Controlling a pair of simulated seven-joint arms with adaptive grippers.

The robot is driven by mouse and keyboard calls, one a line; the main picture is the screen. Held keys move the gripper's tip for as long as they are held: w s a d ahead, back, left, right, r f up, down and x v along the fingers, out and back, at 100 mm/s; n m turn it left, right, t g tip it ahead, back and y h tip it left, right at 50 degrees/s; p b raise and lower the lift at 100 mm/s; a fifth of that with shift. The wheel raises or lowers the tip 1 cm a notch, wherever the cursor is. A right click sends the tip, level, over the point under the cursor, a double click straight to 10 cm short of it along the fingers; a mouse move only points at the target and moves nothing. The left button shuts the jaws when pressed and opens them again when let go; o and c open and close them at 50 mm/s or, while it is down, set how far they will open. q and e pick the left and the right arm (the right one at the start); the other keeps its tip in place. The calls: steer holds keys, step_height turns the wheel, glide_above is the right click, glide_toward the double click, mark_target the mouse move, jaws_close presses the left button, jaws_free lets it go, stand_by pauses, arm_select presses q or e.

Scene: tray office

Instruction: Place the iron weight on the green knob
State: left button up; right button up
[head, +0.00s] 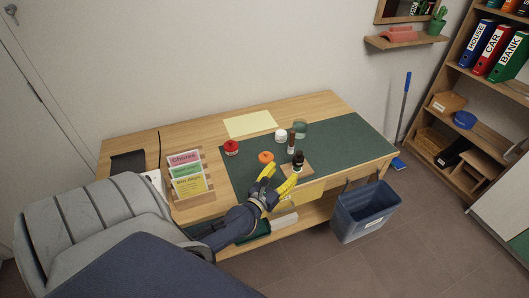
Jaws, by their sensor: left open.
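A small dark upright piece, which looks like the iron weight (298,158), stands on a small wooden board (308,170) near the front of the desk's green mat. The green knob (300,128) sits farther back on the mat, behind a brown upright cylinder. My left gripper (282,173) has yellow fingers spread apart, with nothing seen between them. It is just in front and to the left of the dark piece, with one fingertip close to it; I cannot tell whether they touch. My right gripper is not in view.
On the mat are an orange knob (266,157), a red knob (231,147), a white knob (281,135) and the brown cylinder (291,145). A wooden card holder (205,199) stands to the left. The mat's right part (345,140) is clear.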

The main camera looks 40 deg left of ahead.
arm_select(q)
steer(key=d+f+m+h, duration=0.2)
steer(key=d+m, duration=0.4)
steer(key=m, duration=0.4)
steer(key=d+f+m+h, duration=0.3)
steer(key=d+m, duration=0.3)
steer(key=m, duration=0.4)
steer(key=s+d+f+m+g, duration=0.1)
steer(key=s+f+m+g, duration=0.3)
steer(key=f, duration=0.9)
steer(key=s+f+m+g, duration=0.2)
steer(key=s+f+m, duration=0.3)
steer(key=f, duration=0.7)
steer(key=s+f+m+g+y, duration=0.1)
steer(key=s+f+m+g, duration=0.35)
steer(key=s+f, duration=1.05)
steer(key=s+f+m+g, duration=0.3)
steer(key=s+f, duration=0.3)
steer(key=s, duration=0.5)
steer(key=s+a+f+m+g+y, duration=0.1)
steer(key=s+f+m+g, duration=0.2)
steer(key=s, duration=0.9)
step_height(320, 180, down, 3)
steer(key=shift+s+a+f+m, duration=0.15)
steer(key=shift+a+m, duration=0.1)
steer(key=shift+m, duration=0.7)
